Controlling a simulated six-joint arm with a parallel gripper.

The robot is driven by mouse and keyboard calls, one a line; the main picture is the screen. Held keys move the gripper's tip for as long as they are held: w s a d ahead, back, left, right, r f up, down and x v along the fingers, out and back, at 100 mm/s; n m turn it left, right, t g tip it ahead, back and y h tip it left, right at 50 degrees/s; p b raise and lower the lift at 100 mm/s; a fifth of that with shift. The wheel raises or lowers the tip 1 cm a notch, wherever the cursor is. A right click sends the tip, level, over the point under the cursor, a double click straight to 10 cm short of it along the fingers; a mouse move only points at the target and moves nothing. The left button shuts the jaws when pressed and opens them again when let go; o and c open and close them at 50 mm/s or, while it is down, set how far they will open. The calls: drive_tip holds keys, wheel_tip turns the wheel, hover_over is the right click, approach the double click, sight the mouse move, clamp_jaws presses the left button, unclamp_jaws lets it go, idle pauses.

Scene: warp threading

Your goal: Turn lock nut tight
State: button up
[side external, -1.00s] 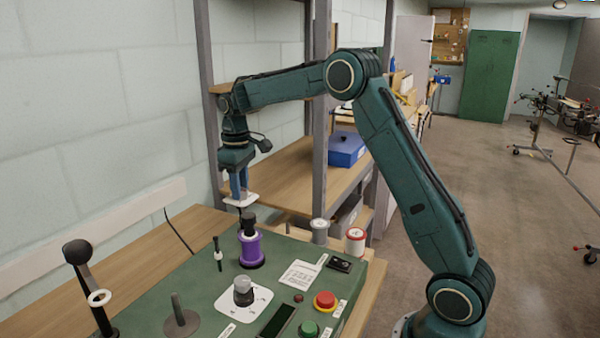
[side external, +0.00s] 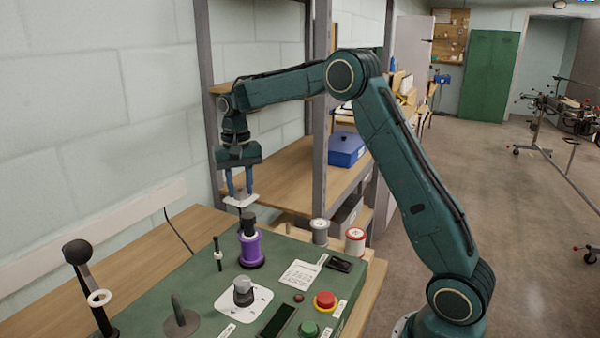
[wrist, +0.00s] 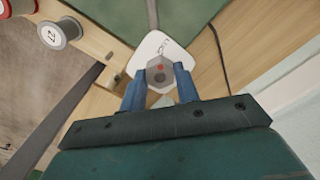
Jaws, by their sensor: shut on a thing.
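The lock nut (wrist: 159,70) is a grey hexagon with a red mark and a dark centre. It sits on a white plate (wrist: 147,44) with partly readable lettering. The plate also shows in the side external view (side external: 241,201), beyond the green console. My gripper (wrist: 161,84) points down, its two blue fingers shut on opposite sides of the nut. In the side external view my gripper (side external: 239,195) is just over the plate, and the nut cannot be made out there.
The green console (side external: 190,285) carries a purple spool (side external: 251,252), a grey knob (side external: 243,291) and a red button (side external: 325,300). A black lever (side external: 85,270) stands at left. Grey (side external: 320,231) and red-rimmed (side external: 355,241) spools stand at its far right. A shelf post (side external: 320,140) rises near my arm.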

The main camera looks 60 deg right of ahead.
sight(240, 190)
drive_tip(key=shift+m, duration=0.5)
drive_tip(key=o, duration=1)
drive_tip(key=shift+r, duration=0.15)
wheel_tip(240, 190, up, 14)
drive_tip(key=shift+f, duration=0.2)
idle(0.5)
